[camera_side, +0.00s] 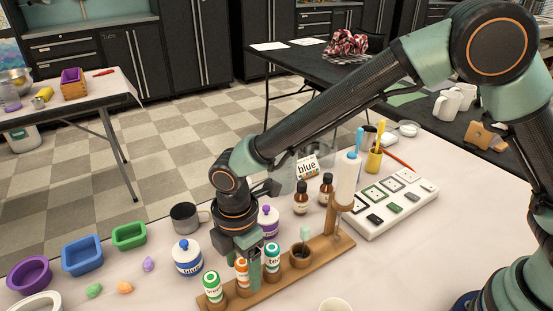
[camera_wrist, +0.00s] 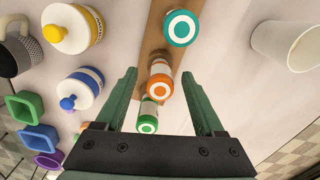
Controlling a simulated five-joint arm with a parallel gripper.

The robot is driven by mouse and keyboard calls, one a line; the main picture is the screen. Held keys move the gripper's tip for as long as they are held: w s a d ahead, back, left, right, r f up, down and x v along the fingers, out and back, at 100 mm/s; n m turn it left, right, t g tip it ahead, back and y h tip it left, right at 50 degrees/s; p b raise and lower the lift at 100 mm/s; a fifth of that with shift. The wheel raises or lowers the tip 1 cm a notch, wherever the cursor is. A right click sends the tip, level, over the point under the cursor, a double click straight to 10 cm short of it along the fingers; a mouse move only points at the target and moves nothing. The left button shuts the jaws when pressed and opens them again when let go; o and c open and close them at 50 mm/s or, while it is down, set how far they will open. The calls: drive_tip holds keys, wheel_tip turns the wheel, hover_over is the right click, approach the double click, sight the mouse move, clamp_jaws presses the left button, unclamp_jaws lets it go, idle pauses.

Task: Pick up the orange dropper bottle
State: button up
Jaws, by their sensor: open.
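The orange dropper bottle (camera_side: 241,276) has a white cap with an orange ring and stands upright in a wooden rack (camera_side: 323,246). It sits between a green-labelled bottle (camera_side: 213,289) and a teal-labelled bottle (camera_side: 271,256). My gripper (camera_side: 248,266) is open and low over the rack, with one finger showing between the orange and teal bottles. In the wrist view, the orange bottle (camera_wrist: 160,85) appears between the open fingers of my gripper (camera_wrist: 159,76). The green bottle (camera_wrist: 148,122) appears nearer the palm, and the teal bottle (camera_wrist: 181,28) lies beyond the fingertips.
A blue-labelled jar (camera_side: 187,258) and a metal mug (camera_side: 187,218) stand left of the rack. Blue (camera_side: 82,256) and green (camera_side: 129,236) trays are farther left. A white cup (camera_wrist: 289,42) stands apart.

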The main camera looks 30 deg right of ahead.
wheel_tip(320, 180, down, 2)
drive_tip(key=shift+f, duration=0.1)
drive_tip(key=c, duration=0.7)
wheel_tip(320, 180, up, 24)
drive_tip(key=shift+r, duration=0.1)
idle(0.8)
